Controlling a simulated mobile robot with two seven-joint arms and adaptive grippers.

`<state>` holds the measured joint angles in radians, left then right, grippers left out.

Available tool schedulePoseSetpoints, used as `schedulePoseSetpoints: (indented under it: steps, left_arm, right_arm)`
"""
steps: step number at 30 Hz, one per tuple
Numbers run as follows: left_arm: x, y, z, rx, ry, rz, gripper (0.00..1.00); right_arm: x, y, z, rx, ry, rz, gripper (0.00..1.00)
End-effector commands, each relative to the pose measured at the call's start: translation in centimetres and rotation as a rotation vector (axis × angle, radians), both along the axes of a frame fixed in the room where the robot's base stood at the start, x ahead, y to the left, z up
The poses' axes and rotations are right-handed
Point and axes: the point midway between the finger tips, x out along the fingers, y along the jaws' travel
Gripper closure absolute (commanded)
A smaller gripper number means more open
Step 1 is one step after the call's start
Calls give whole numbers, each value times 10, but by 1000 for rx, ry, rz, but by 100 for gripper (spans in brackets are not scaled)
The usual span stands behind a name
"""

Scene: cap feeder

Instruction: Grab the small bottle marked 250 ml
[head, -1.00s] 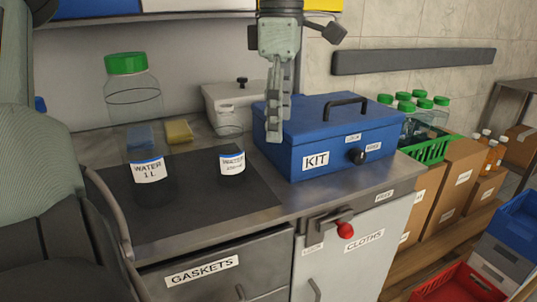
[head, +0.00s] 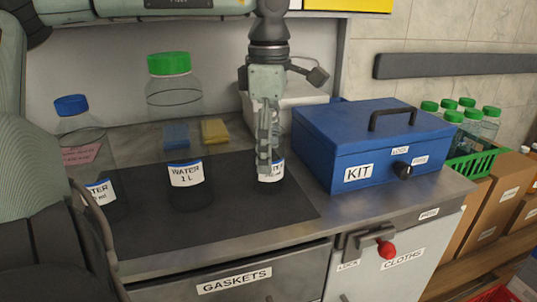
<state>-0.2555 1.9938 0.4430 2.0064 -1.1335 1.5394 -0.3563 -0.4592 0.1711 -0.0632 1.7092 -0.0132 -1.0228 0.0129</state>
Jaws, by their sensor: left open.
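The small clear water bottle (head: 279,170) stands on the dark mat (head: 235,205), left of the blue KIT box. Most of it and its label are hidden behind my left gripper. My left gripper (head: 265,168) points down in front of the bottle in the head view. It is open, seen nearly edge-on; I cannot tell whether its fingers are around the bottle or only in front of it. A larger bottle (head: 186,173) marked WATER 1 L, with a green cap, stands to the left. My right gripper is not in view.
A blue-capped bottle (head: 78,122) stands at the left, its label partly hidden. The blue KIT box (head: 370,150) is close on the right. Blue (head: 176,136) and yellow (head: 214,131) sponges lie behind. The front middle of the mat is clear.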

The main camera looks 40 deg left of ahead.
Motion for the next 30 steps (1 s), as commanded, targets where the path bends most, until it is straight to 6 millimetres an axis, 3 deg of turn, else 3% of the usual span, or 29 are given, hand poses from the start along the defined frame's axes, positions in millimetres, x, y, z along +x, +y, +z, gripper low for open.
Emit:
schedulePoseSetpoints:
  steps: [4, 11, 22, 30]
  left_arm:
    - [-1, 0, -14, -1, 1, 1, 27]
    - [0, 0, -17, -1, -1, 2, 27]
    - [0, 0, -16, 0, -1, 1, 69]
    - [0, 0, -15, 0, -1, 2, 69]
  right_arm:
    - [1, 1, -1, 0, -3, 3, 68]
    - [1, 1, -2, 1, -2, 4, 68]
    - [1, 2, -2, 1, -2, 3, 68]
    - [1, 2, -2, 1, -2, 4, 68]
